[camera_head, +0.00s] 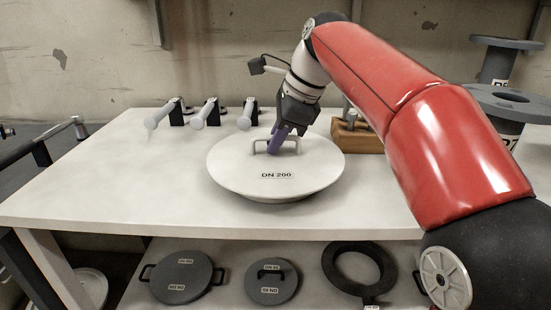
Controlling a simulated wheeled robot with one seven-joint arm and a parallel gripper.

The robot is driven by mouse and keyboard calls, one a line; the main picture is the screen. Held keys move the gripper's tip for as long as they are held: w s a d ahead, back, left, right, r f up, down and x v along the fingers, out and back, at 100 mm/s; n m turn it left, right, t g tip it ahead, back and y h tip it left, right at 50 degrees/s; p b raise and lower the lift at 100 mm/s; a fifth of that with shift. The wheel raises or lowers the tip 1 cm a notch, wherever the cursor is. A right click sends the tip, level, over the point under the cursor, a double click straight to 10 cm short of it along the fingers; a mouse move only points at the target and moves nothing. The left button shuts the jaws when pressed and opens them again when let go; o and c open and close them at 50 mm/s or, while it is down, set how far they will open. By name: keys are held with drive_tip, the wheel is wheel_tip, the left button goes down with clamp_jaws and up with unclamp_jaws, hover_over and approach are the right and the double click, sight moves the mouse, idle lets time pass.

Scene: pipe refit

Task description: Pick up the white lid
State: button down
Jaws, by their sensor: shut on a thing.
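The white lid (235,175) is a wide round disc with a "DN 200" label and a bar handle (258,143) on top. It is over the white table in the middle of the view. My gripper (278,143) comes down from the upper right and is shut on the right part of the handle. The fingertips partly cover the handle. I cannot tell whether the lid rests on the table or is slightly raised.
A wooden block (358,138) stands behind the lid, at right. Dark lids (180,277) and a ring (358,272) are on the lower shelf. Grey flanged pipe pieces (508,103) stand at far right.

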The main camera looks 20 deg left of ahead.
drive_tip(key=shift+r, duration=0.1)
drive_tip(key=shift+d+r, duration=0.2)
drive_tip(key=s+d+r, duration=0.1)
drive_tip(key=d+r, duration=0.2)
drive_tip(key=d, duration=0.3)
drive_tip(key=s+d+r+p, duration=0.1)
drive_tip(key=d+r, duration=0.3)
drive_tip(key=d, duration=0.3)
drive_tip(key=shift+s+d+r+p, duration=0.15)
drive_tip(key=shift+d+r+p, duration=0.05)
drive_tip(key=shift+r+p, duration=0.1)
drive_tip(key=shift+a, duration=0.1)
